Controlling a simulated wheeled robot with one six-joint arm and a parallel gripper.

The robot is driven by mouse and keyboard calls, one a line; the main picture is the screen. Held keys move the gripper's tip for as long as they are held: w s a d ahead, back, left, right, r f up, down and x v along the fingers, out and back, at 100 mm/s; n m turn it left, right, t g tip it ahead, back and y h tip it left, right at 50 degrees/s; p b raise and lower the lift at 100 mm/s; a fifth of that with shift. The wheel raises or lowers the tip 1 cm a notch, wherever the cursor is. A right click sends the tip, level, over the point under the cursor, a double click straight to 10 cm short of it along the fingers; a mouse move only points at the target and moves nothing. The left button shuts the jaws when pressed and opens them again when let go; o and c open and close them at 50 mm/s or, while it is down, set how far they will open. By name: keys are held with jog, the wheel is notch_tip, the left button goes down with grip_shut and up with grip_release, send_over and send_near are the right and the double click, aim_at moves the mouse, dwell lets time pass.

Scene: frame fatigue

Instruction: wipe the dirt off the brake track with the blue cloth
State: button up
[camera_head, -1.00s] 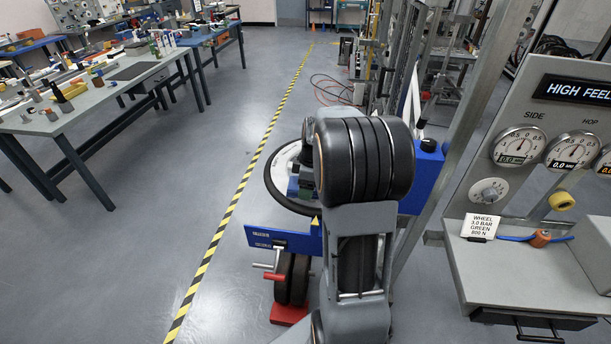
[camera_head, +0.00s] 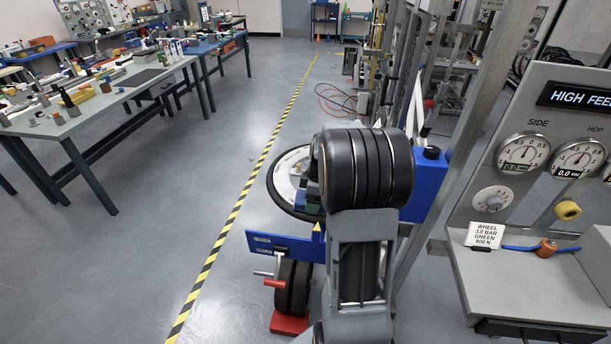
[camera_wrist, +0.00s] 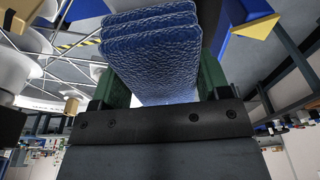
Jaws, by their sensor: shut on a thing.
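My gripper (camera_wrist: 158,85) is shut on the folded blue cloth (camera_wrist: 155,45), which sits between its green fingers in the wrist view. In the head view my arm hides most of the gripper. A wheel with a black tyre (camera_head: 272,193) and a pale inner face (camera_head: 287,172) lies tilted behind my arm, partly hidden. The gripper and cloth are over or beside its right part; I cannot tell whether the cloth touches it. I cannot make out the brake track or any dirt on it.
A blue stand plate (camera_head: 280,244) is below the wheel. A red block (camera_head: 289,322) is on the floor under it. A gauge panel (camera_head: 560,110) with a grey shelf (camera_head: 540,285) stands at the right. Workbenches (camera_head: 120,95) are at the left. The floor along the striped line (camera_head: 240,199) is clear.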

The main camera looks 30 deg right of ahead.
jog(key=shift+w+a, duration=0.4)
jog(key=shift+a, duration=0.05)
notch_tip(320, 180, up, 4)
jog(key=shift+r+p, duration=0.1)
jog(key=shift+p, duration=1)
jog(key=shift+w+r, duration=0.2)
jog(key=shift+r, duration=0.1)
jog(key=shift+r+p, duration=1.3)
jog(key=shift+r, duration=0.4)
